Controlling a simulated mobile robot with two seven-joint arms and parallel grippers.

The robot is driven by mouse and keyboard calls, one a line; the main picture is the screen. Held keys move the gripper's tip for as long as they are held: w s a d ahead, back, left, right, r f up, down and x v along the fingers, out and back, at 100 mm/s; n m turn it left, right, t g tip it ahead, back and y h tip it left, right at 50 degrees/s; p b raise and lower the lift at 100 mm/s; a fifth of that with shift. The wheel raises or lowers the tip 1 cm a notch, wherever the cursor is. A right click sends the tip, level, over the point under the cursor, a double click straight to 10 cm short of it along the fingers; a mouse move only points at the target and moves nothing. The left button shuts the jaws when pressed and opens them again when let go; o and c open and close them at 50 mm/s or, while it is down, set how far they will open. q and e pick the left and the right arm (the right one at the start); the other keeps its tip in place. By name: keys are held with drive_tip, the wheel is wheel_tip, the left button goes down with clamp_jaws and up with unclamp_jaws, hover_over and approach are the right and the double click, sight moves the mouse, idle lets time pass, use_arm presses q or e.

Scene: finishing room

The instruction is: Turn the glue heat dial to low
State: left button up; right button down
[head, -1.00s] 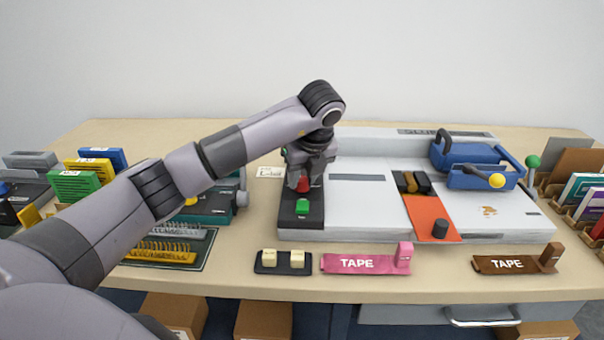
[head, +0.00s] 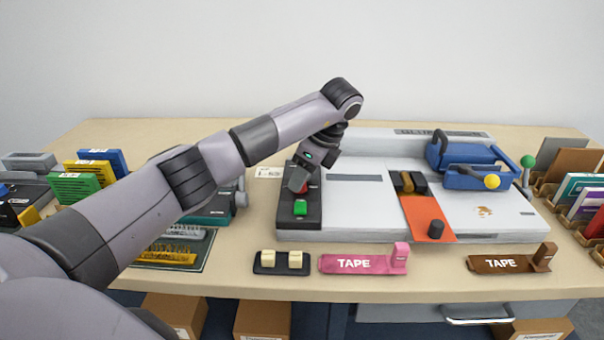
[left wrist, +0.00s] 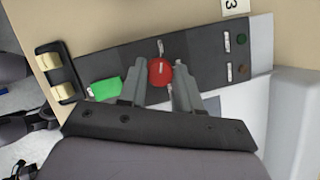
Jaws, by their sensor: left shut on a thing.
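The red dial (left wrist: 161,72) sits on the dark control panel (left wrist: 205,62) at the left end of the pale machine. In the left wrist view my left gripper (left wrist: 160,80) has one finger on each side of the dial and is shut on it. A white mark shows at the dial's edge, but I cannot read the setting. In the head view my left gripper (head: 299,182) covers most of the dial. A green button (head: 300,208) is beside it on the panel, nearer the front. My right gripper is not in view.
The machine's white bed (head: 365,200) extends right to an orange strip (head: 428,215) and a blue clamp (head: 470,165). A two-button block (head: 283,262) and pink tape holder (head: 360,264) lie in front.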

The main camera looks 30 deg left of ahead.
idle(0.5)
use_arm(q)
drive_tip(key=o, duration=1)
drive_tip(key=p+v, duration=0.2)
drive_tip(key=v, duration=0.5)
drive_tip(key=shift+r, duration=0.15)
